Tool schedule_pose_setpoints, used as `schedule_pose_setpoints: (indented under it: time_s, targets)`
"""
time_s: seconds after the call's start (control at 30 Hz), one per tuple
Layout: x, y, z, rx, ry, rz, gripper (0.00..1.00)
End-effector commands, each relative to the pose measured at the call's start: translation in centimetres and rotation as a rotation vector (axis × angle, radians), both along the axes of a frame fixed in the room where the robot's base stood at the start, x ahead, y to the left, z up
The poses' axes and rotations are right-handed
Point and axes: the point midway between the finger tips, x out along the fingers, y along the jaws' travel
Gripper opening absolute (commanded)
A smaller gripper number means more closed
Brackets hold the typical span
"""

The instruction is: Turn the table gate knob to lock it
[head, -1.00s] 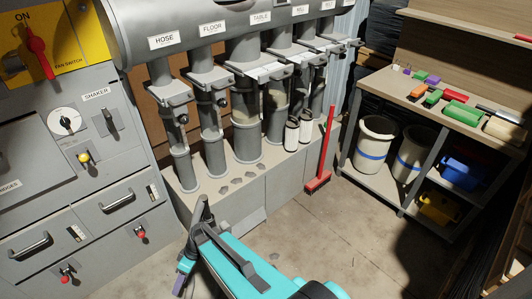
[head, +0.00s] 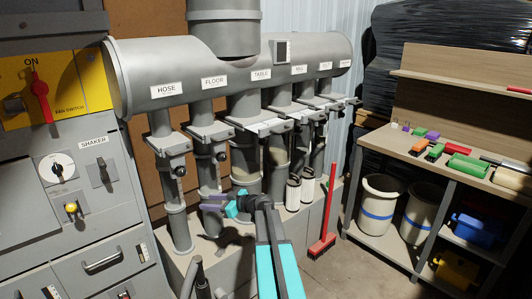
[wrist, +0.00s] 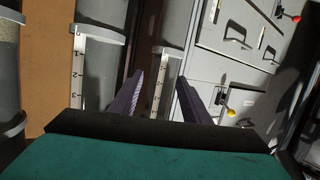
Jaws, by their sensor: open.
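The table gate (head: 246,121) is a grey slide plate on the third duct, under the TABLE label (head: 261,75). A pale strip sticks out at its right. I cannot clearly make out its knob in the head view. My gripper (head: 205,202) has purple fingers pointing left, in front of the lower ducts and below the table gate. In the wrist view its two fingers (wrist: 160,95) are apart with nothing held between them. They face duct scales and the grey cabinet, not a recognisable table gate knob.
The hose gate (head: 169,142) and floor gate (head: 211,131) have dark knobs on their ducts at the left. The grey control cabinet (head: 100,235) stands further left. A red broom (head: 328,210) and a workbench (head: 440,165) with bins are at the right.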

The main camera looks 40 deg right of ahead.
Motion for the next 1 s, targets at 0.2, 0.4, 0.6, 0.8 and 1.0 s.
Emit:
schedule_pose_setpoints:
  time_s: [0.2,0.4,0.6,0.8,1.0]
  targets:
    - [-2.9,-11.0,6.4,-0.049,-0.134,-0.138,0.43]
    - [-7.7,-19.6,11.7,-0.097,-0.222,-0.254,0.43]
    - [-13.0,-25.8,15.4,-0.141,-0.274,-0.348,0.43]
    - [-16.0,-28.5,16.9,-0.164,-0.289,-0.394,0.43]
    - [-16.4,-28.9,17.2,-0.167,-0.291,-0.401,0.43]
